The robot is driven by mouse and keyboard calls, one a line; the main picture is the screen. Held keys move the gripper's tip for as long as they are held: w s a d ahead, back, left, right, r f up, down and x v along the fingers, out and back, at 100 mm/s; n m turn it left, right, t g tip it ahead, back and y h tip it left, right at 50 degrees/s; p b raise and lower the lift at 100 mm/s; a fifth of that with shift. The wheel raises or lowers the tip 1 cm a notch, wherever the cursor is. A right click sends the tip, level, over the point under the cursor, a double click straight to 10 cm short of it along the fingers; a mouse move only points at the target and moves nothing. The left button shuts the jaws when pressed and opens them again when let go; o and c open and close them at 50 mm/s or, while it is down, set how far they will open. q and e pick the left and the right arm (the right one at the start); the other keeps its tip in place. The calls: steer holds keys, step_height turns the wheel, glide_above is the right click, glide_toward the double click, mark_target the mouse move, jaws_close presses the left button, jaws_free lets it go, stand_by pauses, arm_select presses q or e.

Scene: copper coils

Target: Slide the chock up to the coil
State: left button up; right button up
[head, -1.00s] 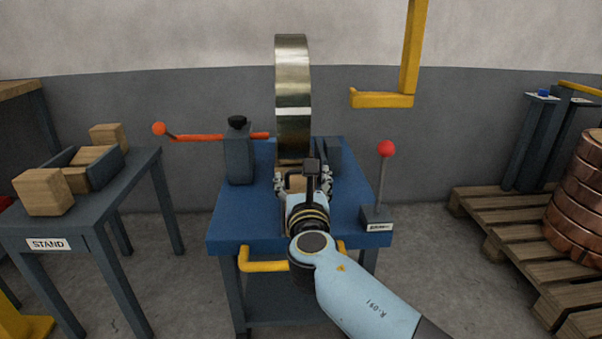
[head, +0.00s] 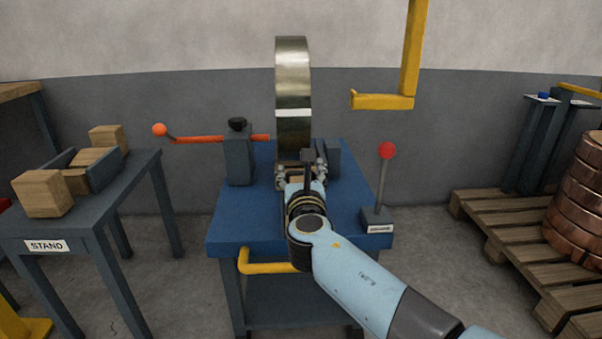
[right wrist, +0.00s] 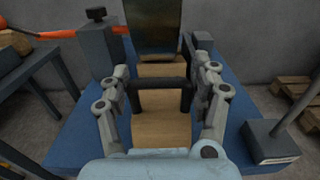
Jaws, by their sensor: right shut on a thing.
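The coil (head: 293,100) is a shiny brass-coloured ring standing upright and edge-on at the back of the blue table (head: 232,222). Its lower edge (right wrist: 155,38) shows in the right wrist view. The chock (right wrist: 160,128) is a pale wooden block with a black handle (right wrist: 160,84), in front of the coil. My right gripper (head: 302,174) is shut on the chock, with one finger at each side of the handle. More wood (right wrist: 161,69) shows between handle and coil; I cannot tell whether chock and coil touch. My left gripper is out of view.
A grey clamp post (head: 238,158) with a red-orange arm stands left of the coil. A red-knobbed lever (head: 384,180) stands at the table's right. A stand (head: 45,225) with wooden blocks is at left, and a yellow bracket (head: 385,100) hangs at upper right.

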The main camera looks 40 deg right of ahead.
mark_target(301, 180)
steer(key=shift+f, duration=0.1)
steer(key=c, duration=0.3)
steer(key=x, duration=0.4)
steer(key=shift+d+b, duration=0.15)
steer(key=shift+b, duration=0.2)
jaws_close()
steer(key=shift+w, duration=0.15)
steer(key=o, duration=1.4)
jaws_free()
steer(key=shift+d, duration=0.15)
steer(key=shift+s, duration=0.25)
steer(key=v, duration=1.1)
steer(key=shift+s+a, duration=0.25)
steer(key=shift+a, duration=0.1)
